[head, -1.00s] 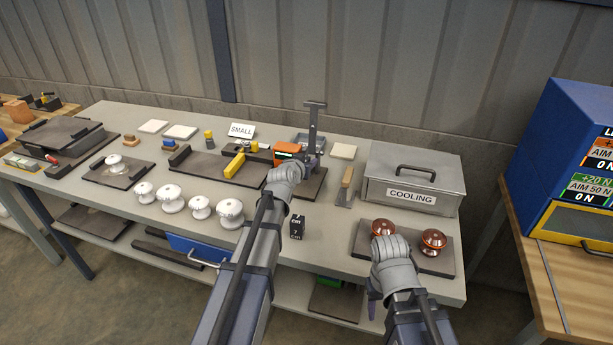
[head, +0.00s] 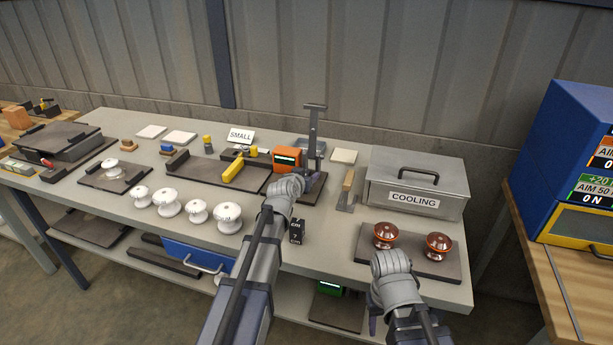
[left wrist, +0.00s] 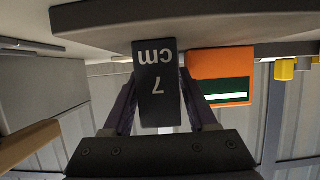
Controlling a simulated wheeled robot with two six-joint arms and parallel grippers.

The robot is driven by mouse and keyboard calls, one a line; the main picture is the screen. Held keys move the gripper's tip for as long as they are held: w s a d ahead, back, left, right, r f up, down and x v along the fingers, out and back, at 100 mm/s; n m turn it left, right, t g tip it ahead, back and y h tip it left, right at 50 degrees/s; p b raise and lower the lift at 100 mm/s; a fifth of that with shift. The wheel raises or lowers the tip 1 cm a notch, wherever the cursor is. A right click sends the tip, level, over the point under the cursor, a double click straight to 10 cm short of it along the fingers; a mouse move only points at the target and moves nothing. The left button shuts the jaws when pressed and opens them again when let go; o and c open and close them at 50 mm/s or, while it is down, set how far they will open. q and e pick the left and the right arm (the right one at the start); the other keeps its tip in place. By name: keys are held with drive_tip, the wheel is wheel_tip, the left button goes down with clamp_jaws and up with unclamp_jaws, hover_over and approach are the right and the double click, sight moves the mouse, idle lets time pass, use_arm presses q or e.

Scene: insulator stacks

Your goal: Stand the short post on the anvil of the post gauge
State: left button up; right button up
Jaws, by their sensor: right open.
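My left gripper (left wrist: 162,85) points level at the back wall and is shut on a dark block marked "7 cm" (left wrist: 157,95), the short post. The wrist picture is upside down, so the post hangs upright between the fingers. In the head view my left gripper (head: 313,182) is at the post gauge, and my wrist hides the post. The gauge has a tall grey column (head: 313,130) and an orange display box (head: 287,157), which also shows in the left wrist view (left wrist: 222,77). The anvil is hidden. My right gripper (head: 373,322) is open and low at the table's front edge.
Another dark block with "cm" lettering (head: 297,231) stands right of my left arm. Several white insulators (head: 169,203) stand to the left. Two brown insulators (head: 385,235) stand on a dark plate.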

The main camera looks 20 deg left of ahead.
use_arm(q)
drive_tip(key=shift+o, duration=0.9)
drive_tip(key=shift+r, duration=0.1)
drive_tip(key=shift+r, duration=0.15)
drive_tip(key=p+v, duration=0.5)
drive_tip(key=v, duration=0.7)
drive_tip(key=shift+c, duration=0.4)
